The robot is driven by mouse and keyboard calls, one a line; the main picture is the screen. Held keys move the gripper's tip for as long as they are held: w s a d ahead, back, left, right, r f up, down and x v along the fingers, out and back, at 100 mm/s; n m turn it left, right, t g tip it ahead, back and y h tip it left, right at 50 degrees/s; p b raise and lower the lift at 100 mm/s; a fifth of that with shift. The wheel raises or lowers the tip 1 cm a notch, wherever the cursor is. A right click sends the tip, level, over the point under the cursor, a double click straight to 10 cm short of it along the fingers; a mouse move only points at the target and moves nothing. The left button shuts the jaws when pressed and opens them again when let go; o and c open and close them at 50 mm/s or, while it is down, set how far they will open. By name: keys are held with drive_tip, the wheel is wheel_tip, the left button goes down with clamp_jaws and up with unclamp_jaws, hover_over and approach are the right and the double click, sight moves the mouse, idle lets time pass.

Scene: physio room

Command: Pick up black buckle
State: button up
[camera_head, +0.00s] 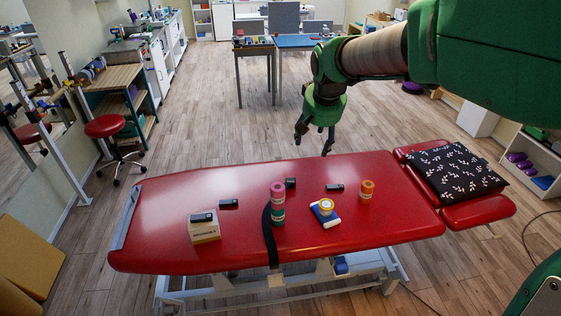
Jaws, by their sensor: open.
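Several small black pieces that look like buckles are on the red treatment table (150,235). One black piece (334,187) lies right of the middle, and another (291,183) is just behind the pink and green rolls. A third (228,203) lies further left, and one more (201,217) rests on a small cardboard box (205,233). They are too small to tell apart surely. My gripper (314,143) hangs above the table's far edge, fingers apart and empty, clear of all of them.
Stacked pink and green rolls (278,203) stand beside a black strap (269,240) hanging over the near edge. A yellow-topped roll (326,206) sits on a blue-white block (327,217). An orange roll (367,190) stands right. A patterned pillow (455,172) lies on the headrest.

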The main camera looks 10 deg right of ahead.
drive_tip(key=w+f, duration=1.4)
drive_tip(key=w, duration=0.5)
drive_tip(key=w+f, duration=0.6)
drive_tip(key=f, duration=0.4)
drive_tip(key=w+f+m+g, duration=0.1)
drive_tip(key=w+f, duration=0.5)
drive_tip(key=f, duration=0.5)
drive_tip(key=shift+w+b, duration=0.35)
drive_tip(key=shift+b, duration=0.05)
drive_tip(key=b, duration=0.2)
hover_over(291, 179)
drive_tip(key=s, duration=0.2)
drive_tip(key=shift+a+f, duration=0.15)
drive_tip(key=shift+f, duration=1.85)
drive_tip(key=shift+a+f, duration=0.15)
drive_tip(key=shift+f, duration=1.85)
drive_tip(key=shift+f, duration=0.1)
drive_tip(key=shift+b+x, duration=0.75)
drive_tip(key=shift+x, duration=1.8)
